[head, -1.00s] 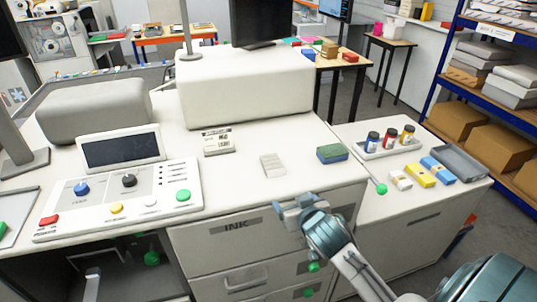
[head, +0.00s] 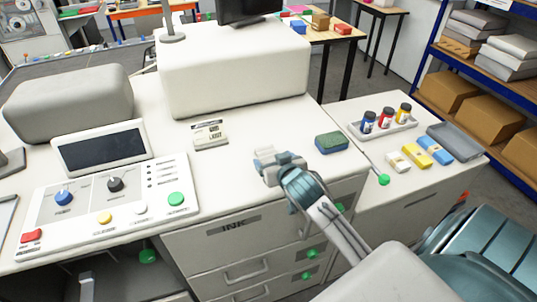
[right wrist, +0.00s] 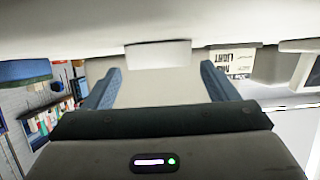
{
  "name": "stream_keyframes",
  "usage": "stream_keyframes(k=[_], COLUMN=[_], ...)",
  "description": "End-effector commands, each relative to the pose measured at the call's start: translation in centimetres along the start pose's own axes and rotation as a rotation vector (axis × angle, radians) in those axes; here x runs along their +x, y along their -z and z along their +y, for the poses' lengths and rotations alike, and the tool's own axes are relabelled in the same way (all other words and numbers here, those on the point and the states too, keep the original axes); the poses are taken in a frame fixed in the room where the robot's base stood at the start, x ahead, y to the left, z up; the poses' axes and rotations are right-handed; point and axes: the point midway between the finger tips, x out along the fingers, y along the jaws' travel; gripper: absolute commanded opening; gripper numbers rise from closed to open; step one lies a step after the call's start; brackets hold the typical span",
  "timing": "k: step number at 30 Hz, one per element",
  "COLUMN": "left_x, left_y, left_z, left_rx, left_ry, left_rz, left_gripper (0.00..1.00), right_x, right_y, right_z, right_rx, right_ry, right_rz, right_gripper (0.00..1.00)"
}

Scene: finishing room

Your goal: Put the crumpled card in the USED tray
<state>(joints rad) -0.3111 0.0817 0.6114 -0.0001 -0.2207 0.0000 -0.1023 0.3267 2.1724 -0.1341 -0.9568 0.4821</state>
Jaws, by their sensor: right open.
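The card (head: 264,150) is a small pale piece on the white top, partly hidden behind my right gripper (head: 272,166) in the head view. My right gripper is open, low over the white top. In the right wrist view the card (right wrist: 158,56) shows as a white piece between and beyond the two blue fingers, apart from both. A grey tray (head: 458,142) lies on the lower cabinet at the right and looks empty. I can read no USED label on it. My left gripper is not in view.
A green and blue sponge-like block (head: 331,143) lies right of the gripper. A small counter (head: 210,136) stands behind left, by the control panel (head: 115,195). Small bottles stand in a white tray (head: 402,134), with coloured blocks (head: 420,155) in front.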

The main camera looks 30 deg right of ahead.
Motion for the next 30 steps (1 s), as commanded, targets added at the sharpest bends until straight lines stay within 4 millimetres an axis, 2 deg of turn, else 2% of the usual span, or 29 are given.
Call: stream_keyframes(k=[3, 8, 12, 19, 20, 27, 30], left_x=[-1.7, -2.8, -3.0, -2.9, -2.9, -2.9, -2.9], left_y=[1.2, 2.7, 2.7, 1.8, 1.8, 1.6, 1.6], left_z=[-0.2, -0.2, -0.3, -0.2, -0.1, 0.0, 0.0], left_rx=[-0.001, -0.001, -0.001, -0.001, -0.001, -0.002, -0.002], left_ry=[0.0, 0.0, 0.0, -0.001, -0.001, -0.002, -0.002], left_rz=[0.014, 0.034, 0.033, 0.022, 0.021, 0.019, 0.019], left_gripper=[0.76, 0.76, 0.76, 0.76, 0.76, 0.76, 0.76], right_x=[1.3, 3.5, 4.5, 4.7, 4.7, 4.7, 4.7], right_y=[0.7, 0.5, 0.3, 0.2, 0.2, 0.2, 0.2], right_z=[-0.1, -0.1, -0.1, -0.1, -0.1, -0.1, -0.1], right_rx=[0.002, 0.0, -0.001, -0.001, -0.001, -0.001, -0.001], right_ry=[-0.001, -0.001, -0.001, 0.0, 0.0, -0.001, 0.0], right_rz=[-0.003, -0.002, -0.002, 0.0, 0.0, 0.0, 0.0], right_gripper=[0.8, 0.8, 0.8, 0.8, 0.78, 0.33, 0.32])
